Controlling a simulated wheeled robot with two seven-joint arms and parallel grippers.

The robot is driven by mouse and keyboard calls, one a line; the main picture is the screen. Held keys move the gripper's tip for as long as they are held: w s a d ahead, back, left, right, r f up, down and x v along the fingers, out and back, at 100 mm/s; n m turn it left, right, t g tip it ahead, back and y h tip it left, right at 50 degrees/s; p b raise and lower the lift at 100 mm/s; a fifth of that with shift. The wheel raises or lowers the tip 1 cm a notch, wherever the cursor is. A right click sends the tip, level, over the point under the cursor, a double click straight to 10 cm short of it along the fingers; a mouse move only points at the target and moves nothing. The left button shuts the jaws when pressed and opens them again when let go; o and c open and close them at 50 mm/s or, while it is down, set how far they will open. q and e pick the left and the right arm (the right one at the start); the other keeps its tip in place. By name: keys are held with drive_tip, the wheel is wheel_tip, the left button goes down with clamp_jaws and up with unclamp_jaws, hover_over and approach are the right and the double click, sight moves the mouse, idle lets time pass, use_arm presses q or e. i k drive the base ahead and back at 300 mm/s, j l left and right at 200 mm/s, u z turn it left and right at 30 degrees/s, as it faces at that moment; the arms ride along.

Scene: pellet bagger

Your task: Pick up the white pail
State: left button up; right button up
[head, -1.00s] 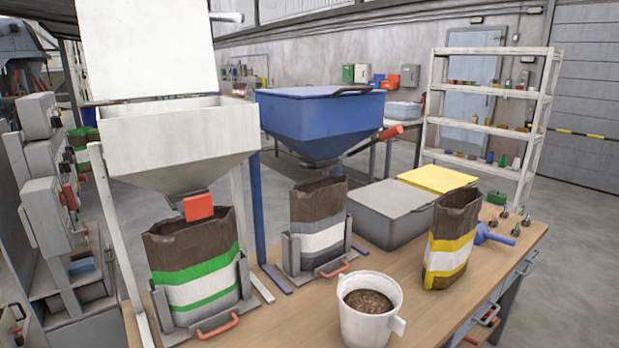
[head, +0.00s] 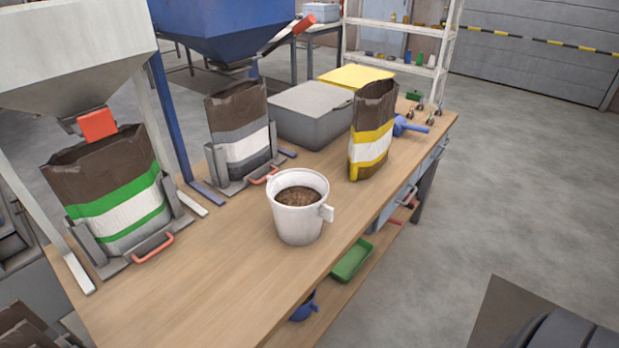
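The white pail (head: 298,221) stands upright on the wooden bench near its front edge, in the middle of the head view. It is filled with brown pellets, and a white handle tab sticks out on its right side. Nothing touches the pail. Neither of my grippers shows in the head view.
A yellow-striped bag (head: 371,140) stands behind the pail to the right. A grey-striped bag (head: 239,135) and a green-striped bag (head: 113,196) stand in holders to the left. A grey bin (head: 300,115) is behind. The bench (head: 200,275) is clear at front left.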

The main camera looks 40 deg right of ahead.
sight(297, 197)
drive_tip(key=z, duration=1.1)
drive_tip(key=i+l, duration=0.75)
